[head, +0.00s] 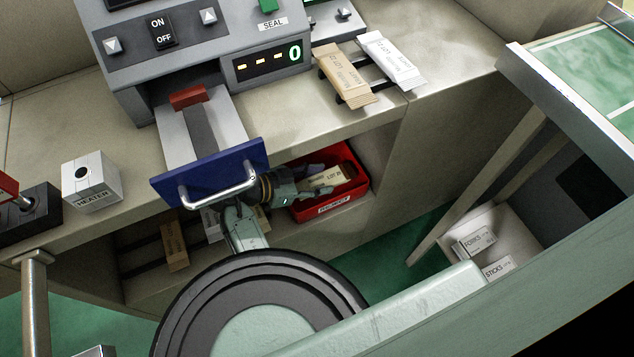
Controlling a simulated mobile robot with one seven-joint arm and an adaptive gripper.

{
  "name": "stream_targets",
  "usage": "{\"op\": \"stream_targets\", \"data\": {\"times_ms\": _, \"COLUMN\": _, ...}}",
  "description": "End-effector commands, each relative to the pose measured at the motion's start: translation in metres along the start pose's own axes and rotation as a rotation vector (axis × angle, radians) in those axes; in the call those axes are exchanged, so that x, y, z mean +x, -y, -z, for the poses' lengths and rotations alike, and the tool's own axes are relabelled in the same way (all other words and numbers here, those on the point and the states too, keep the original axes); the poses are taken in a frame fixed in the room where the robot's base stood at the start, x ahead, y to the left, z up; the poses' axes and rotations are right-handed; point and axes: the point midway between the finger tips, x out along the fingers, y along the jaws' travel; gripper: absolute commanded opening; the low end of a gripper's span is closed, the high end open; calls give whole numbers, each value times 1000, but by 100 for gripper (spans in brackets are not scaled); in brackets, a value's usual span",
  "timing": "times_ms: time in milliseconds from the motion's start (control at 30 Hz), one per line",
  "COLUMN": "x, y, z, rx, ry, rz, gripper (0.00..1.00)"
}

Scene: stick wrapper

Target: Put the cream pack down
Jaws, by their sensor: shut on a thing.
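A cream pack (330,177) with "LOT" lettering is at the tip of my gripper (312,181). My gripper reaches in from the left under the counter and is shut on the pack. The pack is over or inside the red bin (364,182), whose front label seems to read REJECT. I cannot tell whether the pack touches the bin's floor. The fingers partly hide the pack's left end.
A tan pack (346,76) and a white pack (391,61) lie on the counter rack. A blue drawer front (205,178) with a metal handle juts out beside my wrist. Packs lie on the lower shelf, including a tan one (174,246). A pale box (515,225) stands right.

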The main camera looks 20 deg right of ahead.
Motion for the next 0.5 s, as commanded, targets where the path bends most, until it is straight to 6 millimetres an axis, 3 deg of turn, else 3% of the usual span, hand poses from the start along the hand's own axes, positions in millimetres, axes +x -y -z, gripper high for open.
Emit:
{"op": "stream_targets", "data": {"times_ms": 200, "x": 11, "y": 0, "z": -24, "rx": -3, "ry": 1, "rz": 0, "gripper": 23}}
{"op": "stream_targets", "data": {"times_ms": 500, "x": 13, "y": 0, "z": -26, "rx": -1, "ry": 1, "rz": 0, "gripper": 23}}
